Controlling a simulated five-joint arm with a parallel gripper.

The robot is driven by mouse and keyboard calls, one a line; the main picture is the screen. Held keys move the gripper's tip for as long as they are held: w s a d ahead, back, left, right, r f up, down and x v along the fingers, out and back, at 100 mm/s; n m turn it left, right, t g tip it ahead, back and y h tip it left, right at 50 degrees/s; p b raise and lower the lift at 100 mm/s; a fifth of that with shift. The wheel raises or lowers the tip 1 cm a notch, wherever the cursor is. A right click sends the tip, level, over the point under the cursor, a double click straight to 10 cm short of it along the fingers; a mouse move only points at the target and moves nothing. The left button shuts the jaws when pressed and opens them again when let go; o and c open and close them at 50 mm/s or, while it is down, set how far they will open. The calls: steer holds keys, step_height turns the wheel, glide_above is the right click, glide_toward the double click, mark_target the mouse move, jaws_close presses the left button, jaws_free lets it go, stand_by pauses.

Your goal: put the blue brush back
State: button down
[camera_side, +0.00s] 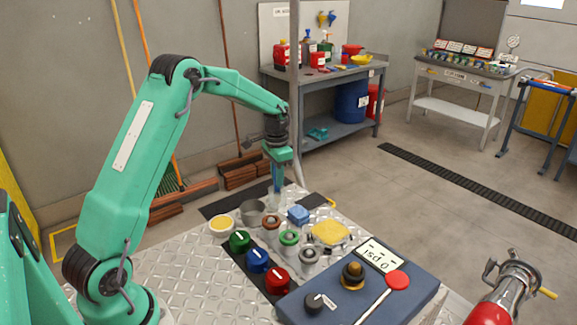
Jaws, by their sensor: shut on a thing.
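My gripper (278,155) is at the back edge of the metal-plated work table, pointing down. It is shut on a blue brush (277,180), whose upright shaft shows below the jaws. The brush's lower end meets a pale, clear-looking holder (277,200) at the table's back edge. I cannot tell whether the brush is inside the holder or just in front of or behind it.
Nearby are a grey cup (252,212), a yellow-filled dish (221,224), a blue block (298,214), a yellow sponge (329,233) and several coloured knobbed jars (257,260). A blue control box (340,300) stands in front. A thin pole rises behind the gripper.

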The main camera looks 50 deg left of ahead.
steer(key=shift+f, duration=0.15)
steer(key=c, duration=1.3)
jaws_free()
step_height(320, 180, up, 12)
steer(key=shift+f, duration=0.1)
steer(key=shift+r, duration=0.3)
